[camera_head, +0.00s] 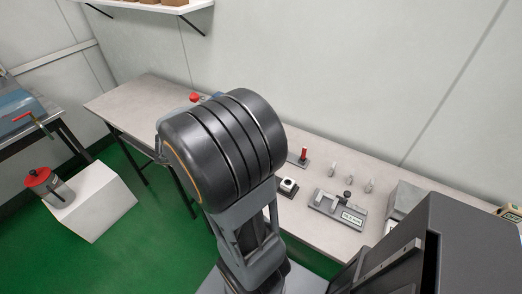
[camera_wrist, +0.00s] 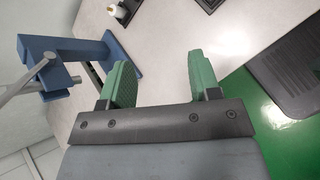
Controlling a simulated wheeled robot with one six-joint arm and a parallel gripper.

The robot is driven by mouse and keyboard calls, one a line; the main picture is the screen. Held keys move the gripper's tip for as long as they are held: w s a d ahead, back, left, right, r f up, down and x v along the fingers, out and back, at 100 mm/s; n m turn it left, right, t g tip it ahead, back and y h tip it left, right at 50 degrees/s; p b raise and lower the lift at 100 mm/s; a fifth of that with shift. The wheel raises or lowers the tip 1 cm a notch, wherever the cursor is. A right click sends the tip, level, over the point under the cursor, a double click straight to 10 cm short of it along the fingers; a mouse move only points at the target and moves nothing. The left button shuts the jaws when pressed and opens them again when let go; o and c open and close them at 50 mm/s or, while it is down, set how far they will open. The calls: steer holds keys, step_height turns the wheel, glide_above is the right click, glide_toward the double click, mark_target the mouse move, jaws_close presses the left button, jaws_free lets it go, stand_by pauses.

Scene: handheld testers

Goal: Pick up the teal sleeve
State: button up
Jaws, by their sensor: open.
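I cannot make out a teal sleeve in either view. My gripper (camera_wrist: 159,82) shows in the wrist view with its two green-padded fingers apart and nothing between them. Behind the fingers is the pale table top (camera_wrist: 190,28). In the head view my arm covers the middle of the table, and my gripper cannot be made out there.
A blue frame with a grey lever (camera_wrist: 65,60) stands left of my fingers. A black base with a white top (camera_wrist: 118,11) is beyond. The table's right part holds a grey fixture (camera_head: 338,210), a red-topped post (camera_head: 303,154) and small pale pieces (camera_head: 347,182).

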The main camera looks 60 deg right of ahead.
steer(key=d+f+n+h+b, duration=0.1)
steer(key=d+f+n, duration=0.1)
steer(key=d, duration=0.3)
steer(key=d+f+n+h+b, duration=0.1)
steer(key=d+f+n, duration=0.1)
steer(key=d+f, duration=0.2)
steer(key=d+f+n+h+b, duration=0.1)
steer(key=d+f+n+h, duration=0.1)
steer(key=d, duration=0.4)
steer(key=shift+w+d+f+n+b, duration=0.25)
steer(key=shift+d+f+n+b, duration=0.15)
steer(key=shift+f, duration=0.35)
steer(key=shift+x, duration=3.1)
steer(key=shift+c, duration=0.4)
steer(key=c, duration=0.9)
